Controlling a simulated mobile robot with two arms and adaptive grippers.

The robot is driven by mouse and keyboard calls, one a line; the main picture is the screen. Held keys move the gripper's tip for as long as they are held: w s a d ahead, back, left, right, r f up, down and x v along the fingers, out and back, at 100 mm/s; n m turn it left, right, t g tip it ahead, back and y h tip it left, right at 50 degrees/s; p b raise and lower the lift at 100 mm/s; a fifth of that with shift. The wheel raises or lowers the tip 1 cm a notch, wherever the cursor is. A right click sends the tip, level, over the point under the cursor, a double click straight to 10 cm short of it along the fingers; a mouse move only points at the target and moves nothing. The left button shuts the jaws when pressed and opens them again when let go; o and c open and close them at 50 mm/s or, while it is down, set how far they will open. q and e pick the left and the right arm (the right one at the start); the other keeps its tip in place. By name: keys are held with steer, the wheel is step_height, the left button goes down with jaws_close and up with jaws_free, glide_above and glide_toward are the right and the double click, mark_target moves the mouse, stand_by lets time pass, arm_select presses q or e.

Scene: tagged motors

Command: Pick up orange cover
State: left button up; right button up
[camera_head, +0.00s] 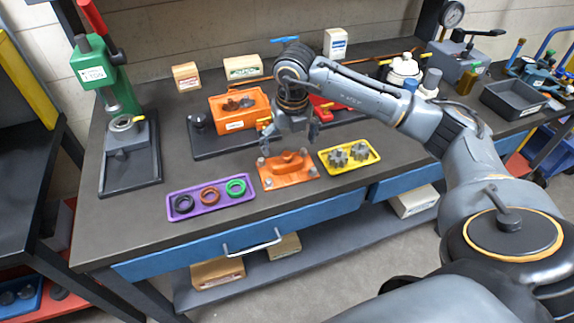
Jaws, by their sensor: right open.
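The orange cover (288,170) is a flat plate with a raised middle and grey knobs or bolts at its corners. It lies on the dark workbench (130,222), between a purple tray and a yellow tray. My right gripper (291,145) is open and points down just above and behind the cover, apart from it as far as I can tell. Nothing shows between its fingers. My left gripper is not in view.
The purple tray (222,205) holds three rings. The yellow tray (344,169) holds two grey gears. An orange bin (233,122) with parts stands behind. A green press (104,75) stands at the left. Bare bench lies in front of the press.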

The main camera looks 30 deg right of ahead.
mark_target(287, 154)
steer(key=f, duration=0.2)
steer(key=f+p, duration=0.1)
steer(key=w+f+p, duration=0.1)
steer(key=f, duration=0.1)
steer(key=shift+f, duration=0.55)
steer(key=c, duration=1.6)
steer(key=shift+r, duration=0.1)
steer(key=shift+c, duration=0.6)
